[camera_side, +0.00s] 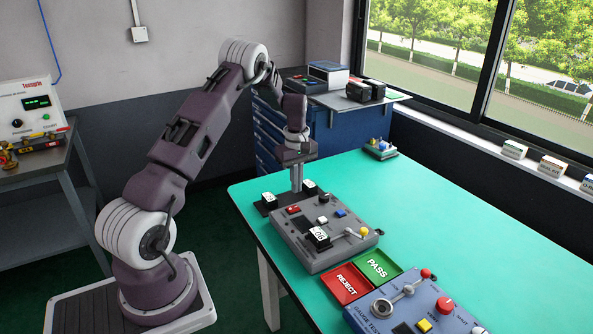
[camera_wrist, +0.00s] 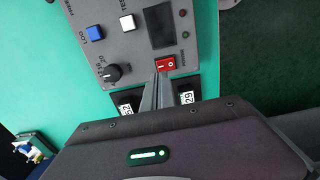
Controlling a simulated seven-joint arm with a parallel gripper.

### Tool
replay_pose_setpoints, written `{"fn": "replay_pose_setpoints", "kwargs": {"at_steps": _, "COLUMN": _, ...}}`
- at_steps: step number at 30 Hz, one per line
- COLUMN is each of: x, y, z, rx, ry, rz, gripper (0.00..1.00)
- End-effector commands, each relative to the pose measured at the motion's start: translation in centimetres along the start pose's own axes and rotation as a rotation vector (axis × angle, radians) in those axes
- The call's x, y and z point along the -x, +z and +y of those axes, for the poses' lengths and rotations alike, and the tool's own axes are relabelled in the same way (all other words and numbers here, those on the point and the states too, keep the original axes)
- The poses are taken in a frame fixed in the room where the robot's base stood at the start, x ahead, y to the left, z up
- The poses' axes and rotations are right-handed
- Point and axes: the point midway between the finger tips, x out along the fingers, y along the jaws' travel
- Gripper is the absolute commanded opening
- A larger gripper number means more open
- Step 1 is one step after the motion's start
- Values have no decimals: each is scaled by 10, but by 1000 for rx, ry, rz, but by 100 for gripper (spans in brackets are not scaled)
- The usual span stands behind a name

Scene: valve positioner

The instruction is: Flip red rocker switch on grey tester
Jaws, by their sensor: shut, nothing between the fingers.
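The grey tester (camera_side: 318,258) lies on the green table in the side view. Its red rocker switch (camera_side: 293,209) is near the far left corner of its top. In the wrist view the red rocker switch (camera_wrist: 168,65) shows white marks, and the tester's panel (camera_wrist: 144,54) fills the upper middle. My gripper (camera_side: 297,190) points down beside the tester's far left end. Its fingers are shut and empty. In the wrist view the fingertips (camera_wrist: 160,80) appear right at the near edge of the switch; I cannot tell whether they touch it.
Black blocks with white number labels (camera_wrist: 186,98) flank my fingers beside the tester. The tester also carries a blue button (camera_side: 341,212), a knob and a yellow-tipped lever (camera_side: 363,232). Red REJECT (camera_side: 346,283) and green PASS (camera_side: 378,266) trays and a blue tester (camera_side: 415,308) stand nearer. The right of the table is clear.

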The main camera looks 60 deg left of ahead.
Motion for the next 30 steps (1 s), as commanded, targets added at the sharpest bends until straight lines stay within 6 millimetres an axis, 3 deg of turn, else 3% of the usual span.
{"fn": "replay_pose_setpoints", "kwargs": {"at_steps": 4, "x": -30, "y": 0, "z": -1, "rx": 0, "ry": -2, "rz": -2, "gripper": 0}}
{"fn": "replay_pose_setpoints", "kwargs": {"at_steps": 10, "x": -52, "y": 0, "z": 0, "rx": 0, "ry": 0, "rz": 1, "gripper": 0}}
{"fn": "replay_pose_setpoints", "kwargs": {"at_steps": 30, "x": -59, "y": 0, "z": 1, "rx": 0, "ry": -1, "rz": 0, "gripper": 0}}
